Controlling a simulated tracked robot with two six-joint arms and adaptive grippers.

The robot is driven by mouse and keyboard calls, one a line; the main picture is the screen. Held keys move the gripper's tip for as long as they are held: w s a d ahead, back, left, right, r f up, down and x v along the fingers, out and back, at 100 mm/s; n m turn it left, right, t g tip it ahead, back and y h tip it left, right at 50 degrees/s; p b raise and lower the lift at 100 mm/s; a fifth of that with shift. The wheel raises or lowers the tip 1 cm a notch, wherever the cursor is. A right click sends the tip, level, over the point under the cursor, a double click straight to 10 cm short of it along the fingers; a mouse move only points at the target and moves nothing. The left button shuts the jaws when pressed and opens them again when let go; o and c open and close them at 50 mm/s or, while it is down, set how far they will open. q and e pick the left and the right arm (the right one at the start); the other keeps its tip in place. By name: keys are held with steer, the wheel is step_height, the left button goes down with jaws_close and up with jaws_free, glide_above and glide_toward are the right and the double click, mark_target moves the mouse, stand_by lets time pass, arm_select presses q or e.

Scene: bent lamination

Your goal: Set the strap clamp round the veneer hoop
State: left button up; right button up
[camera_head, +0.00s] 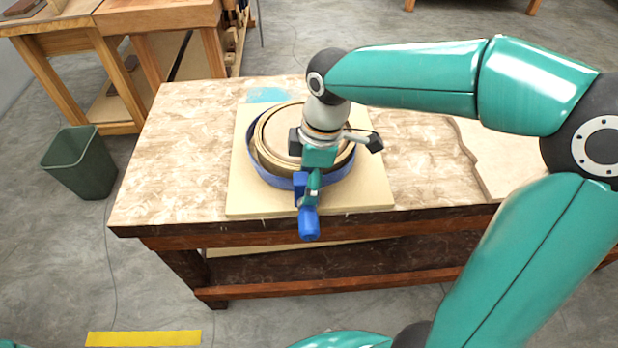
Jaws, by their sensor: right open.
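The veneer hoop (261,149) is a pale wooden ring around a round form (280,125) on a cream board. The strap clamp's blue band (341,176) lies around the hoop, low and with some gap visible at the front. Its blue buckle (299,187) and handle (309,224) are at the front, the handle pointing toward me. My right gripper (313,187) is open and reaches down at the buckle and handle. I cannot tell whether it touches them. The gripper and wrist hide part of the hoop and band. My left gripper is not in view.
The cream board (376,192) rests on a workbench (170,155) with a mottled top. A pale sheet (505,155) lies at the right. The bench top left of the board is clear. A green bin (80,163) stands on the floor at the left.

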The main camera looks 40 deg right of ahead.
step_height(320, 180, up, 12)
steer(key=d, duration=0.1)
steer(key=shift+s+d, duration=0.2)
steer(key=shift+s, duration=0.2)
steer(key=shift+f, duration=0.1)
steer(key=shift+s+d+r+p, duration=0.15)
steer(key=shift+d+r+p, duration=0.05)
steer(key=shift+r+p, duration=1.3)
steer(key=shift+s+d+r+p, duration=0.1)
steer(key=shift+d+r+p, duration=0.05)
steer(key=shift+r+p, duration=1.25)
steer(key=shift+r, duration=0.15)
step_height(320, 180, up, 5)
steer(key=p, duration=0.4)
steer(key=shift+p, duration=0.35)
